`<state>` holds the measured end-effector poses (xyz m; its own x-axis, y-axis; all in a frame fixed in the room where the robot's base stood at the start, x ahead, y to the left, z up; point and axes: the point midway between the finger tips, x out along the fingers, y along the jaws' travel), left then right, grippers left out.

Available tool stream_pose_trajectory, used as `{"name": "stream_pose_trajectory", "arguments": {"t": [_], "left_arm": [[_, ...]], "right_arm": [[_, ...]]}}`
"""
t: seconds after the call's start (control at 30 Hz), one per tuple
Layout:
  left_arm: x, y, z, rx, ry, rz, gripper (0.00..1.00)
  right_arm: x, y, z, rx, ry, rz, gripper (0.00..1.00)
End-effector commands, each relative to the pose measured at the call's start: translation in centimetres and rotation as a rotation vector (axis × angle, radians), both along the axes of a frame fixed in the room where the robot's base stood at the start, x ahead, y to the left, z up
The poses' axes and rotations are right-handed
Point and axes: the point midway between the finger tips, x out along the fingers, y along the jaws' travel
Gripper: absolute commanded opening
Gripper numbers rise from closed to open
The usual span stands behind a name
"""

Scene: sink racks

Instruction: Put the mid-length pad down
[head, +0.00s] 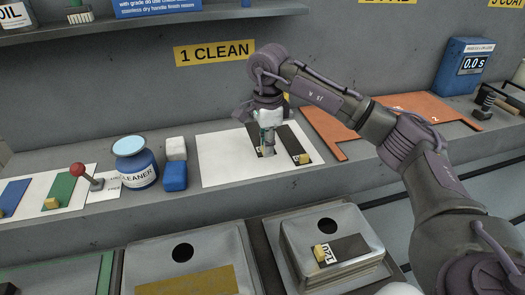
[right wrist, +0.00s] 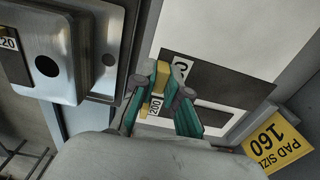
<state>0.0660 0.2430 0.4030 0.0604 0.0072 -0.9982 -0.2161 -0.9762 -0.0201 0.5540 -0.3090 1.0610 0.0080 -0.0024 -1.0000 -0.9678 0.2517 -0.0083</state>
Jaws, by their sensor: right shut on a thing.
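My right gripper (head: 267,146) is shut on the yellow handle (right wrist: 161,76) of a dark pad (right wrist: 235,80). This pad lies at or just over the white sheet (head: 222,170); I cannot tell if it touches. Its white label is partly hidden by the fingers. Beside it on the right, in the head view, another dark pad (head: 291,138) with a yellow handle lies on the sheet; its label seems to read 200 in the right wrist view (right wrist: 156,106). A third, shorter pad (head: 347,249) labelled 120 lies on a metal plate in front. My left gripper is not in view.
A blue cleaner jar (head: 136,168), a white block (head: 176,148) and a blue block (head: 174,177) stand left of the sheet. An orange board (head: 420,107) lies to the right. A yellow pad size 160 sign (right wrist: 276,141) is close. The left of the sheet is bare.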

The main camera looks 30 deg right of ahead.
Motion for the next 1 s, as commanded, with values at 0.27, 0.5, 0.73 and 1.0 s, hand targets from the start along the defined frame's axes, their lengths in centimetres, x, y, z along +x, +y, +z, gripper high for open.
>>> {"name": "stream_pose_trajectory", "arguments": {"t": [0.27,0.5,0.73,1.0], "left_arm": [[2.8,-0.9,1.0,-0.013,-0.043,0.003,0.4],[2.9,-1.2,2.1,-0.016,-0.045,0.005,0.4],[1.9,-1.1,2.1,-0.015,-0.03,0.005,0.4],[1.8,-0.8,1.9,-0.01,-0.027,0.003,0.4]], "right_arm": [[2.7,-0.4,-1.7,-0.001,-0.001,0.001,0.0],[2.6,-0.4,-4.4,-0.001,0.003,0.0,0.0],[2.7,-0.4,-5.7,0.0,-0.002,0.001,0.0],[2.7,-0.4,-5.9,0.0,-0.001,0.001,0.21]]}}
